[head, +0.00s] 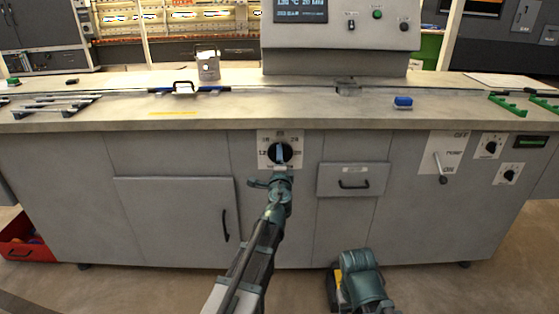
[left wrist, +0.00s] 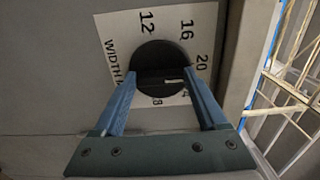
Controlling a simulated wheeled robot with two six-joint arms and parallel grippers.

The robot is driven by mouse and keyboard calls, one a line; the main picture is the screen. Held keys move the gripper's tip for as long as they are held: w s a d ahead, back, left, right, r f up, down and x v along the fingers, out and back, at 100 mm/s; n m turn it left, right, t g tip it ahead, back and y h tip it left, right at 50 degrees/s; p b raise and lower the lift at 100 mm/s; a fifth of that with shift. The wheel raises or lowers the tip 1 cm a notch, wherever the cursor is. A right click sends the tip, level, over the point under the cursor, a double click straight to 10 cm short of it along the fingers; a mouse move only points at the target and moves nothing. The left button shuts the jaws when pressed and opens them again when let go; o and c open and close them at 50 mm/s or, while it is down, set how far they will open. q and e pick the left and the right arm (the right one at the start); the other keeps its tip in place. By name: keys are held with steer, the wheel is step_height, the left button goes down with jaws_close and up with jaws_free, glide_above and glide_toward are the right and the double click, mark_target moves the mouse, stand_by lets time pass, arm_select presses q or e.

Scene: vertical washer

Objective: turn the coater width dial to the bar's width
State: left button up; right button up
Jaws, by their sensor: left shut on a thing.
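The black round width dial (head: 287,154) sits on a white scale plate (head: 264,137) on the front of the grey cabinet. It also shows in the left wrist view (left wrist: 155,57), with numbers including 12, 16 and 20 around it. My left gripper (head: 280,158) is at the dial, and in the left wrist view its two blue fingers (left wrist: 160,80) are shut on it from both sides. A small white mark shows low on the dial, towards the lower right numbers; its exact reading is unclear. My right gripper's fingers are not visible.
Several metal bars (head: 52,103) lie at the counter's left end. A blue block (head: 403,102) and green holders (head: 508,104) are on the right. A drawer (head: 352,179) and a lever panel (head: 446,158) lie right of the dial. A red bin (head: 28,238) stands on the floor.

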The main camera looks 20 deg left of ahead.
arm_select(q)
steer(key=shift+s, duration=0.1)
steer(key=o, duration=1.3)
